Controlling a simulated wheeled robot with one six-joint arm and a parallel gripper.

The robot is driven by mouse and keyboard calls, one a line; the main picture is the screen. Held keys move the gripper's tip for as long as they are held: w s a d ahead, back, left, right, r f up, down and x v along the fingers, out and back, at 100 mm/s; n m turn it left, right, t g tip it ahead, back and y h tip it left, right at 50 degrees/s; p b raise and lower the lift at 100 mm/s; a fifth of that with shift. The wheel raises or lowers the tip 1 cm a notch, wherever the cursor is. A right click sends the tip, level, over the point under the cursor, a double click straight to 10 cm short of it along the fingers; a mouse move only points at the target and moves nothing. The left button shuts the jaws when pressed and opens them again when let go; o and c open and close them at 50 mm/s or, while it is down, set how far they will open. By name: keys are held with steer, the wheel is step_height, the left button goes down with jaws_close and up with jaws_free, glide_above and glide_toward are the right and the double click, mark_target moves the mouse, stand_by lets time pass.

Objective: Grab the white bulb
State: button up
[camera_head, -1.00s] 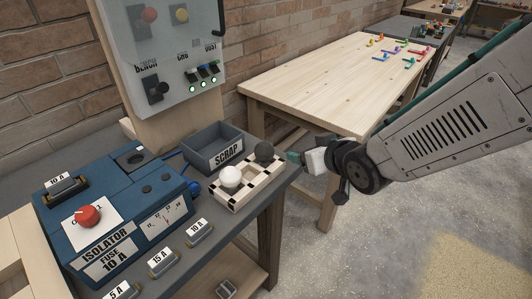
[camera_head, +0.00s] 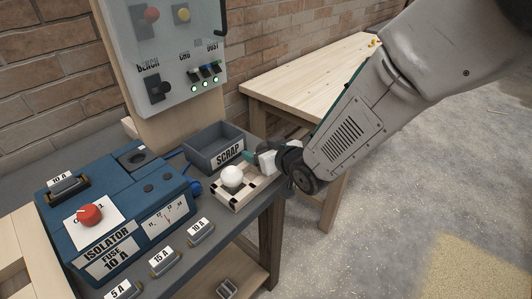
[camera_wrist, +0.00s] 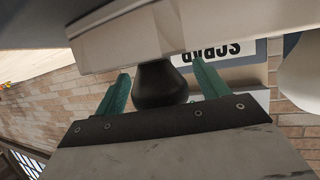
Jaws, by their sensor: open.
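The white bulb (camera_head: 232,176) stands in the checkered holder (camera_head: 243,193) at the bench's right end. Part of it shows at the right edge of the wrist view (camera_wrist: 301,75). My gripper (camera_head: 250,156) is open at the holder's far side, behind and right of the white bulb. In the wrist view, its two green fingers (camera_wrist: 160,75) stand on either side of a dark bulb (camera_wrist: 160,86), with gaps visible. The white bulb lies outside the fingers. In the head view the dark bulb is hidden by my gripper.
The grey SCRAP bin (camera_head: 214,147) stands just behind the holder, close to my gripper. The blue isolator box (camera_head: 115,215) and several labelled fuses (camera_head: 201,232) are to the left. A wooden table (camera_head: 310,80) stands behind, and open floor lies right.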

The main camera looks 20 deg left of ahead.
steer(key=c, duration=1)
steer(key=shift+c, duration=0.2)
